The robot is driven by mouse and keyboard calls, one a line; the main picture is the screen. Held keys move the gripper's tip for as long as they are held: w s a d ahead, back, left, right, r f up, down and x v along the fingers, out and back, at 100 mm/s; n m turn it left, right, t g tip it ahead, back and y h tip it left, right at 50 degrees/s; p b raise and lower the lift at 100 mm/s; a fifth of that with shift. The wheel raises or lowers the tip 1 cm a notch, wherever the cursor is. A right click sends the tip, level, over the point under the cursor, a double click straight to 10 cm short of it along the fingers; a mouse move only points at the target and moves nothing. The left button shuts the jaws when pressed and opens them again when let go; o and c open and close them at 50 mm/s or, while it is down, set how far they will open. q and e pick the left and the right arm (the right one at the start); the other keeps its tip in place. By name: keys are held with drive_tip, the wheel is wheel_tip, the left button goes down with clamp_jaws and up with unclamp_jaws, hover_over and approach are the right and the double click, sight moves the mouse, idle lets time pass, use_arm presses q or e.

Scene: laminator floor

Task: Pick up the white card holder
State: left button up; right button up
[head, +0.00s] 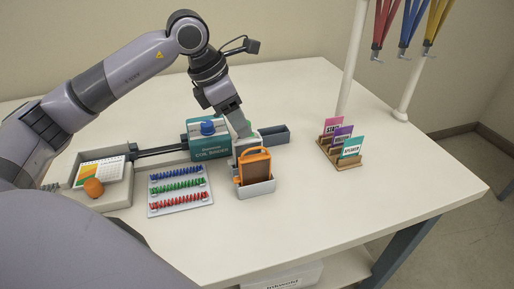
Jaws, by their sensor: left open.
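A white holder (257,190) stands on the table right of centre, with an orange-framed brown piece (254,168) upright in it. I take this holder to be the white card holder, though I cannot be sure. My left gripper (241,130) points down just behind and above it, next to the teal coil binder (207,146). It is open; its fingertips are small and partly merge with pale parts behind the orange frame, so I cannot tell whether they touch anything. My right gripper is not in view.
A wooden rack with coloured cards (345,161) stands to the right. A board of blue, green and red coils (180,204) lies left of the holder. An orange knob-like object (93,187) sits on a grey tray at far left. The table's front right (340,215) is clear.

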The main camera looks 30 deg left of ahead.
sight(247, 140)
use_arm(q)
drive_tip(key=x, duration=0.6)
drive_tip(key=shift+s+f+p, duration=0.25)
drive_tip(key=shift+f+p, duration=0.1)
drive_tip(key=shift+f, duration=0.1)
clamp_jaws()
